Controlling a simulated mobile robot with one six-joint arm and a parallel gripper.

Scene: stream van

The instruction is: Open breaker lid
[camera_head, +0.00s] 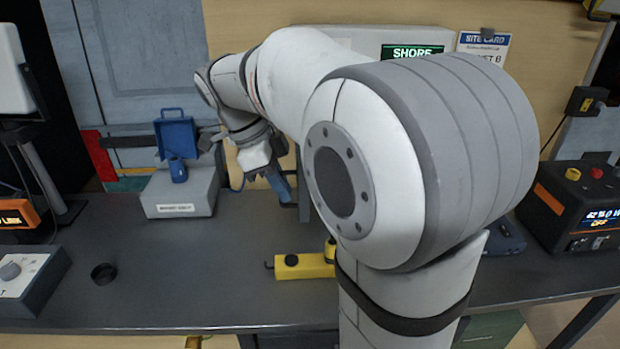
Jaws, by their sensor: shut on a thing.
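My gripper (268,168) is behind my arm's forearm, near the wall and above the back of the bench. It is shut on a slanted blue part (279,186). I cannot tell whether this part is the breaker lid. A pale panel (350,38) with a green sign reading SHORE (412,51) is on the wall, largely hidden by my arm. No breaker lid can be made out for certain.
A grey box (182,190) with a raised blue flap (177,137) stands left of my gripper. A yellow object (303,266) lies on the bench (200,285). A black ring (104,273) sits left. A black-orange unit (575,205) stands right.

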